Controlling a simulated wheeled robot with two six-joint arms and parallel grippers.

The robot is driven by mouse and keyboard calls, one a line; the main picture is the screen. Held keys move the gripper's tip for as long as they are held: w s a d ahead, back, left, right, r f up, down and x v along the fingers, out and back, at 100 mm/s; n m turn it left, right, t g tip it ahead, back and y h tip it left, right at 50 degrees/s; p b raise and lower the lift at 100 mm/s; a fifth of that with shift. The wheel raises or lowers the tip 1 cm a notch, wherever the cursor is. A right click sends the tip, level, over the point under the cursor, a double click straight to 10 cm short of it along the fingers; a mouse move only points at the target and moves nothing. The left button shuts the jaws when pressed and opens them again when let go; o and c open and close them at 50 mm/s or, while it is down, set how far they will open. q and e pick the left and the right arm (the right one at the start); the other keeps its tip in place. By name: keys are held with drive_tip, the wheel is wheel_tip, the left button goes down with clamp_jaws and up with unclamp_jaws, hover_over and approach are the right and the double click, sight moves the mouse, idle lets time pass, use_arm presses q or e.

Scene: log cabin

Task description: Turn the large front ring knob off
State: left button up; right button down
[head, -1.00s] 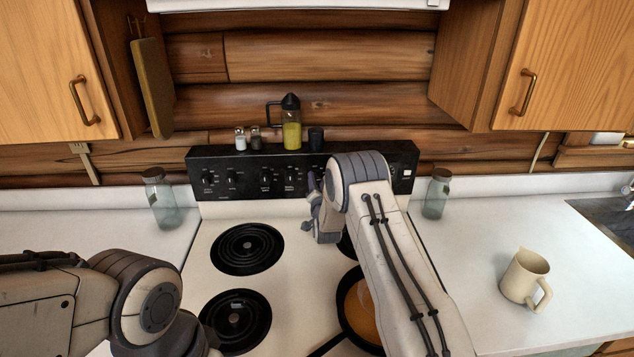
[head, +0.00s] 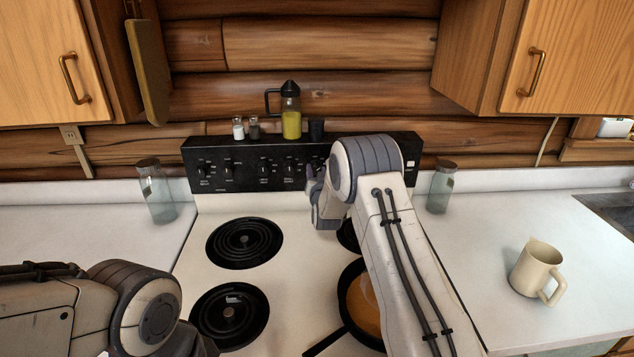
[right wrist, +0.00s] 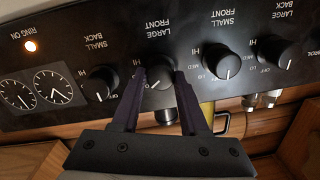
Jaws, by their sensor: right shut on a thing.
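The large front ring knob (right wrist: 160,97) is a round black knob under the label LARGE FRONT in the right wrist view, where the panel's lettering appears upside down. My right gripper (right wrist: 160,88) has one finger on each side of this knob and is shut on it. In the head view my right gripper (head: 314,186) reaches the black control panel (head: 235,153), and my arm hides the panel's right part.
Other knobs flank it: small back (right wrist: 102,83) and small front (right wrist: 228,65). A pan (head: 345,299) with orange contents stands on the stove under my right arm. An oil bottle (head: 291,122) and shakers stand above the panel. A cream mug (head: 530,268) is on the right counter.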

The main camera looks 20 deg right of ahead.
drive_tip(key=n+b, duration=0.2)
drive_tip(key=shift+f+n+b, duration=0.25)
drive_tip(key=shift+n+b, duration=0.05)
drive_tip(key=shift+n, duration=0.1)
drive_tip(key=n+b, duration=0.2)
drive_tip(key=shift+n+g, duration=0.3)
drive_tip(key=shift+a+r+n+h+b, duration=0.1)
drive_tip(key=shift+n+h+b, duration=0.2)
drive_tip(key=shift+n+b, duration=0.55)
drive_tip(key=shift+n, duration=1.45)
drive_tip(key=shift+r, duration=0.1)
drive_tip(key=shift+c, duration=2.1)
unclamp_jaws()
